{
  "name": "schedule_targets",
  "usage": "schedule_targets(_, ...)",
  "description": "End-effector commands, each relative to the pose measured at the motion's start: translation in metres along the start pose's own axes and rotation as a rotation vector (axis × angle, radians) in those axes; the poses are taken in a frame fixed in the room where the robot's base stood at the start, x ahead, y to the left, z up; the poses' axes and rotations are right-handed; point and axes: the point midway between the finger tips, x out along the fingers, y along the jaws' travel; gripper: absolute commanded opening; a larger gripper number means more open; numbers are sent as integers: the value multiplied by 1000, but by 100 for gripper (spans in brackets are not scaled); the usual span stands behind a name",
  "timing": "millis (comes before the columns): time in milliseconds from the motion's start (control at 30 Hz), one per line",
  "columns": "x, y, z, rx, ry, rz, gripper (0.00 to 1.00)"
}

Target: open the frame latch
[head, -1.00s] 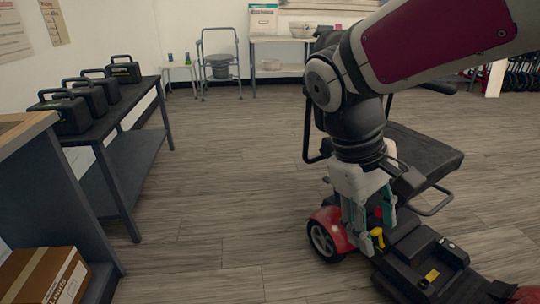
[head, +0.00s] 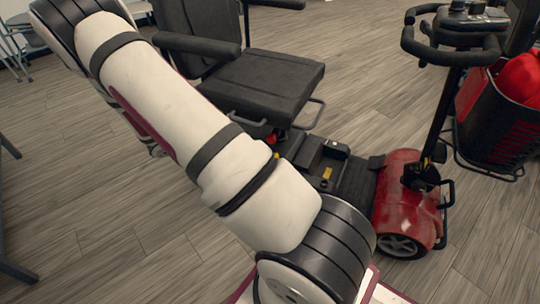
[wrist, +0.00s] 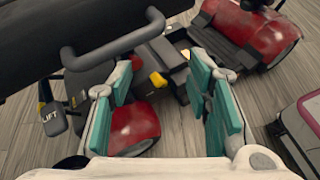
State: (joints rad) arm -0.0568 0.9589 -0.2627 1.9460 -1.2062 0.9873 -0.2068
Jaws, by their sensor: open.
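The red and black scooter (head: 400,195) stands in the middle of the head view, with its black seat (head: 262,82) behind its low deck. In the wrist view, my gripper (wrist: 161,64) has its teal-padded fingers spread apart with nothing between them. A small yellow piece (wrist: 158,79) shows in the gap, beyond the fingertips, beside a dark box on the scooter. I cannot tell if it is the frame latch. A black part marked LIFT (wrist: 52,117) with yellow on it is at the left. My arm hides the gripper in the head view.
A grey loop bar (wrist: 115,40) crosses above the fingers, close to the seat's underside. A black basket (head: 500,125) with red contents is at the right.

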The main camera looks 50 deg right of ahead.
Motion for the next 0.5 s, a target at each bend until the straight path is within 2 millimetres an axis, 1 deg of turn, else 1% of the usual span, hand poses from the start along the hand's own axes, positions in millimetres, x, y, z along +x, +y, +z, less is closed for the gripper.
schedule_targets(33, 15, 1, -17, -72, -24, 22, 45)
schedule_targets(133, 41, 3, -48, -209, -58, 75, 45)
schedule_targets(300, 84, -4, -101, -438, -101, 155, 45)
schedule_targets(400, 105, -12, -125, -551, -117, 191, 45)
schedule_targets(500, 120, -19, -144, -634, -125, 217, 45)
